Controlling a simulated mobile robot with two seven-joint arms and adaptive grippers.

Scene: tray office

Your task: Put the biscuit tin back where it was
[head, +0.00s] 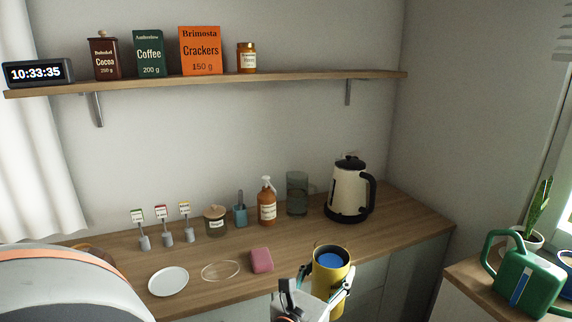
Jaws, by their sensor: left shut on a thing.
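My left gripper (327,282) is shut on a round yellow tin (335,282) with a dark rim and a blue top or inside. Its teal fingers sit on either side of the tin. It holds the tin upright at the front edge of the wooden counter (120,252). No lettering on the tin can be read, so I cannot tell for sure that it is the biscuit tin. A pale oval outline (220,271) lies on the counter to its left. My right gripper is not in view.
A white plate (169,281) and a pink block (261,260) are near the counter's front. A sugar jar (215,223), soap bottle (267,205), glass vase (297,194) and kettle (347,191) stand behind. The wall shelf (300,80) has bare room right of the honey jar (246,59).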

